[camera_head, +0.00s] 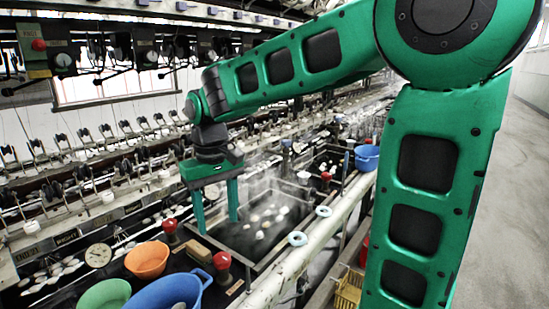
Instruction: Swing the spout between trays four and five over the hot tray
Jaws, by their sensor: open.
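My gripper (216,222) is open and empty, its two green fingers pointing down at the near left edge of a dark steaming tray (240,238). White cocoons (265,216) float in that tray, and steam rises over it. Another dark tray (325,160) lies farther back along the row. I cannot pick out the spout; my gripper and arm cover part of the bench. Tray numbers are not readable here. Red-knobbed fittings stand on the near deck, one (170,227) left of my gripper and one (222,260) below it. A third red knob (326,177) is farther back.
An orange bowl (148,260), a green bowl (104,296), a large blue basin (170,295), a tan block (199,251) and a round dial (98,255) crowd the front left. A blue bowl (367,157) sits back right. A yellow crate (348,289) is below the bench; clear floor lies far right.

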